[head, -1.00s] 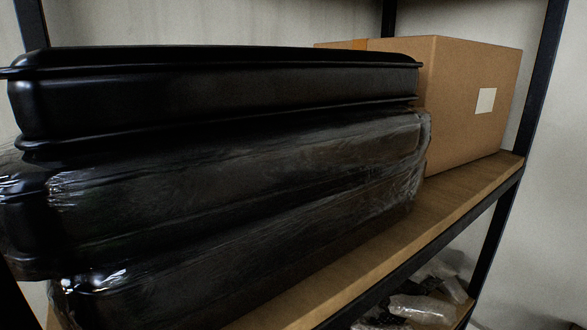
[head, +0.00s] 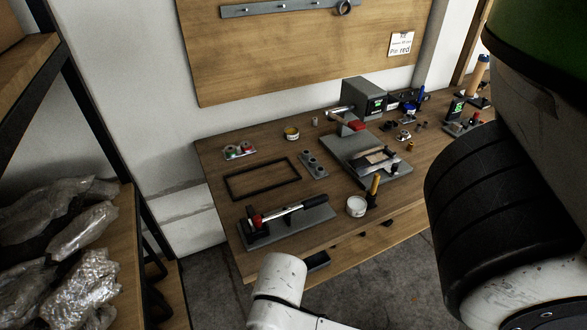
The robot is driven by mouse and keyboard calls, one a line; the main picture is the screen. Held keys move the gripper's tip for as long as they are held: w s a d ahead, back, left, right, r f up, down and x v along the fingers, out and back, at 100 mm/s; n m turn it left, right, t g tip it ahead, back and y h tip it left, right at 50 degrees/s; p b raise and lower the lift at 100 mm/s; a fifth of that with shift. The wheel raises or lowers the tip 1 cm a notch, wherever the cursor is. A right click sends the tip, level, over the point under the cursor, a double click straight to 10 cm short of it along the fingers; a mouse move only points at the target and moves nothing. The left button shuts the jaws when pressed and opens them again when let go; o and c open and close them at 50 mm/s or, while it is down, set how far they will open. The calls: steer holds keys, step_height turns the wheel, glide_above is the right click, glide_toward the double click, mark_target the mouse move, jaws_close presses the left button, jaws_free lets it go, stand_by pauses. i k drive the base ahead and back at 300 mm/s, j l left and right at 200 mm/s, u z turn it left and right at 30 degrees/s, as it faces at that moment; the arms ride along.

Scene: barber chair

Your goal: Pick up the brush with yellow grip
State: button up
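A small upright item with a yellow grip (head: 375,186) and a dark lower end stands near the front edge of the wooden workbench (head: 215,160). It looks like the brush, but it is too small to be sure. It is just right of a round white-topped tin (head: 356,206). A white part of my arm shows at the bottom middle, but my gripper is not in view.
A grey plate tool with a red-and-black lever (head: 290,212) lies front left on the bench. A grey machine (head: 362,105) stands behind. A shelf with plastic-wrapped bundles (head: 75,240) is at left. A large black ribbed cylinder (head: 490,215) blocks the right.

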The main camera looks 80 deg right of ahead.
mark_target(376, 179)
steer(key=z, duration=1.45)
steer(key=k+z, duration=0.15)
steer(key=k, duration=0.2)
steer(key=k+l+z, duration=0.2)
steer(key=k, duration=0.15)
